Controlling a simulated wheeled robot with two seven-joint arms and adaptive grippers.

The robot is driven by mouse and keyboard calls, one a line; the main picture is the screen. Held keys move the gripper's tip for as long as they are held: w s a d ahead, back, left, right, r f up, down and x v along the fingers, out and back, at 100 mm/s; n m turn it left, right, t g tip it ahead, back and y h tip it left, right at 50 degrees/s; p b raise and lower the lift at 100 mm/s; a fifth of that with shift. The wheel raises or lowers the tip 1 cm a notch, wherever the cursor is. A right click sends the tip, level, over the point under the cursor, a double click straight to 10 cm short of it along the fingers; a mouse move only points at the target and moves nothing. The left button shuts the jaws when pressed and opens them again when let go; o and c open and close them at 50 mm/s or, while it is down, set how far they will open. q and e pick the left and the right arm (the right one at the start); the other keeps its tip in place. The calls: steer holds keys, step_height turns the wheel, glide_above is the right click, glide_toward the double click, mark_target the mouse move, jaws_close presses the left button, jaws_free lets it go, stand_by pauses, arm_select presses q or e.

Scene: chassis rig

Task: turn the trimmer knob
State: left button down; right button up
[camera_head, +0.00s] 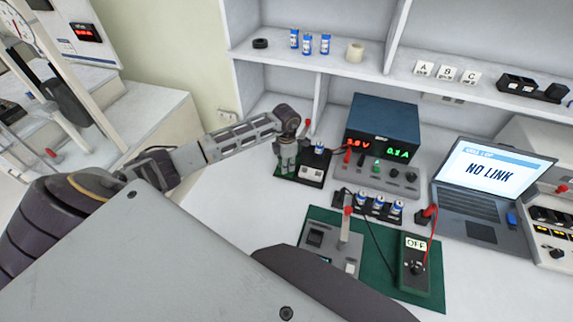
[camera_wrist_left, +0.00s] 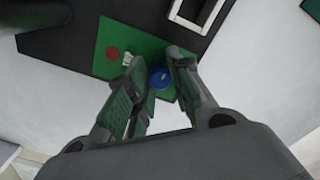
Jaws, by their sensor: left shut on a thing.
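The trimmer knob (camera_wrist_left: 160,78) is a round blue knob on a green board (camera_wrist_left: 112,66), seen in the left wrist view between my fingers. My left gripper (camera_wrist_left: 162,88) is shut on the knob, and the fingers hide part of its sides. In the head view my left gripper (camera_head: 286,163) points down at the left end of a dark base (camera_head: 305,181), and the knob is hidden there. My right gripper is not in view.
A blue power supply (camera_head: 385,115) stands behind, with a red lead running toward the board. A row of cells in a holder (camera_head: 366,206), a green mat (camera_head: 437,285) with a meter (camera_head: 414,262), and a laptop (camera_head: 484,195) lie to the right. A shelf (camera_head: 400,82) overhangs the back.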

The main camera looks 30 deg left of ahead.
arm_select(q)
steer(key=shift+n, duration=1)
steer(key=c, duration=1.3)
jaws_free()
steer(key=shift+o, duration=0.2)
steer(key=shift+r, duration=0.5)
step_height(320, 180, up, 11)
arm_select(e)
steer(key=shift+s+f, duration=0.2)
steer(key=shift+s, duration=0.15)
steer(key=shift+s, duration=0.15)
